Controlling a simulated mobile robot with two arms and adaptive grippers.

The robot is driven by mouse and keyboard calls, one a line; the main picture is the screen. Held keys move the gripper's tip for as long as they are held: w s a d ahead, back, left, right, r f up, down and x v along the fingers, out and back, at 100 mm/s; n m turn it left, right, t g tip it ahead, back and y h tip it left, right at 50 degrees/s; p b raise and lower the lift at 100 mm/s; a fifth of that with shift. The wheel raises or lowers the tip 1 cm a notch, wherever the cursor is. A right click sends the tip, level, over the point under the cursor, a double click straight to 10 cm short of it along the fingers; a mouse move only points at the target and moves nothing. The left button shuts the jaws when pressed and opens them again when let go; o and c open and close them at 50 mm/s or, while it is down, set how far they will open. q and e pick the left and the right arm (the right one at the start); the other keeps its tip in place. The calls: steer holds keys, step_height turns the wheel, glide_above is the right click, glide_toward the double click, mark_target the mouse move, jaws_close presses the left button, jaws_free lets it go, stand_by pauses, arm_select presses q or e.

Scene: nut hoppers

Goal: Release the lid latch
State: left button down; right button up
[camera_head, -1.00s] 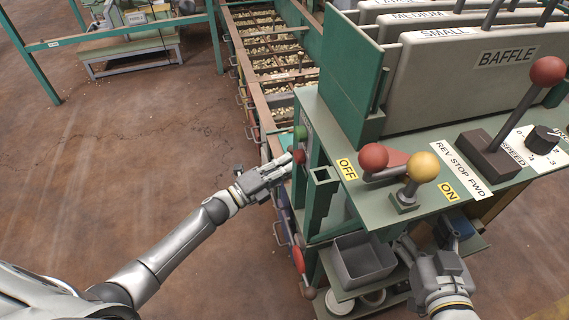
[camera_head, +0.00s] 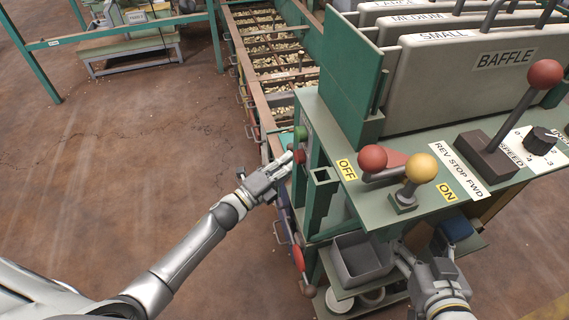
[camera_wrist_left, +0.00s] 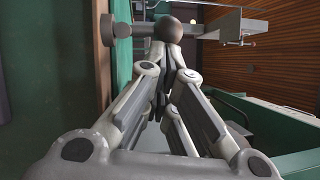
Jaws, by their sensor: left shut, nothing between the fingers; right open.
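A green knob (camera_head: 301,133) sits just above the red one in the head view. I cannot make out for sure which part is the lid latch. My right gripper (camera_head: 402,252) is open beside the grey bin, its fingers partly hidden by the panel.
The panel holds a red-knobbed lever (camera_head: 373,159), a yellow-knobbed lever (camera_head: 422,168) and a tall red-knobbed lever (camera_head: 545,74). A grey bin (camera_head: 360,260) stands below. A trough of nuts (camera_head: 275,47) runs behind. The floor (camera_head: 120,150) at left is clear.

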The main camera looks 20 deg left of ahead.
arm_select(q)
steer(key=shift+w+d, duration=0.2)
steer(key=shift+d, duration=0.1)
steer(key=shift+w+d, duration=0.1)
steer(key=shift+w, duration=0.2)
arm_select(e)
steer(key=shift+w+a+r+t, duration=0.1)
steer(key=shift+w+r+t, duration=0.4)
steer(key=shift+r, duration=0.4)
steer(key=shift+f, duration=0.1)
stand_by(0.7)
arm_select(q)
steer(key=shift+s, duration=0.1)
steer(key=v, duration=1.1)
steer(key=shift+s+a, duration=0.25)
steer(key=shift+s, duration=0.1)
